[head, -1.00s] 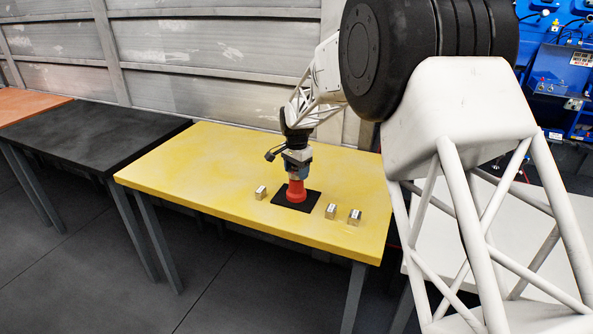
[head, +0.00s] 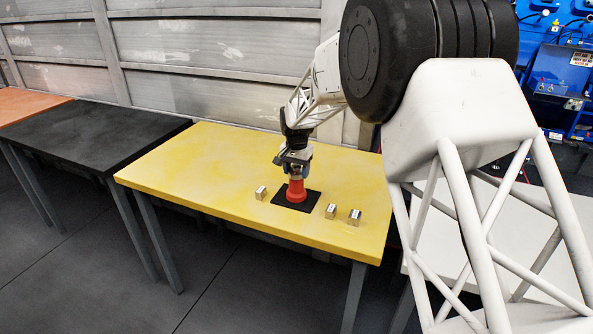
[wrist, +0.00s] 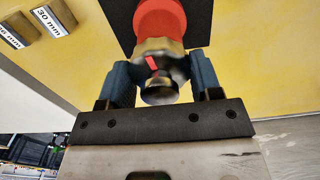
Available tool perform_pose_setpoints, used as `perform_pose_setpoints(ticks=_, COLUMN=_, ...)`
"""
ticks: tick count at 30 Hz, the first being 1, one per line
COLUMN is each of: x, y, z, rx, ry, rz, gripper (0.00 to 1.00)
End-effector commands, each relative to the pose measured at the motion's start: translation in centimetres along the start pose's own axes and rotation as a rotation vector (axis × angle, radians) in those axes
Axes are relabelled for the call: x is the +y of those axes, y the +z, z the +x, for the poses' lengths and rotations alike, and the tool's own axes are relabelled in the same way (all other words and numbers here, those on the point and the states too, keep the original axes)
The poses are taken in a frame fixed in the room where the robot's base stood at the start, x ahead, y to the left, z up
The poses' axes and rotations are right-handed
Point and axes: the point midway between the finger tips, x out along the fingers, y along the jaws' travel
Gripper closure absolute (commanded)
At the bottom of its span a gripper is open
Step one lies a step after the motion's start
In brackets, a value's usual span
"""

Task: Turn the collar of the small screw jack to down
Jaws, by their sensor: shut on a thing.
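The small screw jack has a red body (head: 296,192) and stands upright on a black mat (head: 279,199) on the yellow table. In the wrist view its red body (wrist: 160,18) is at the top, with a metallic collar (wrist: 170,47) and rounded head nearer the camera. A red mark (wrist: 152,62) shows on the metal. My gripper (head: 296,171) is over the jack, pointing down. In the wrist view the blue fingers of my gripper (wrist: 163,72) are shut on the collar from both sides. Any direction marking for down cannot be made out.
Small labelled blocks stand around the mat: one at its left (head: 261,192), one at its right (head: 330,211) and one farther right (head: 355,217). A label reading 30 mm (wrist: 50,20) shows in the wrist view. The table's back and left are clear.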

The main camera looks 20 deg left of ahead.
Motion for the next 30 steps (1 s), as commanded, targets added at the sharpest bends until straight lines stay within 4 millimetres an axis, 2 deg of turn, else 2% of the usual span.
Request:
perform_pose_setpoints(ticks=4, x=0.0, y=0.0, z=0.0, rx=0.000, ry=0.000, rz=0.001, gripper=0.65)
perform_pose_setpoints(ticks=5, x=0.0, y=0.0, z=0.0, rx=0.000, ry=0.000, rz=0.001, gripper=0.37)
perform_pose_setpoints(ticks=9, x=0.0, y=0.0, z=0.0, rx=0.000, ry=0.000, rz=0.001, gripper=0.16)
perform_pose_setpoints(ticks=22, x=0.0, y=0.0, z=-0.5, rx=0.001, ry=-0.001, rz=0.002, gripper=0.16)
perform_pose_setpoints(ticks=30, x=0.0, y=0.0, z=-3.1, rx=0.002, ry=-0.001, rz=0.002, gripper=0.16)
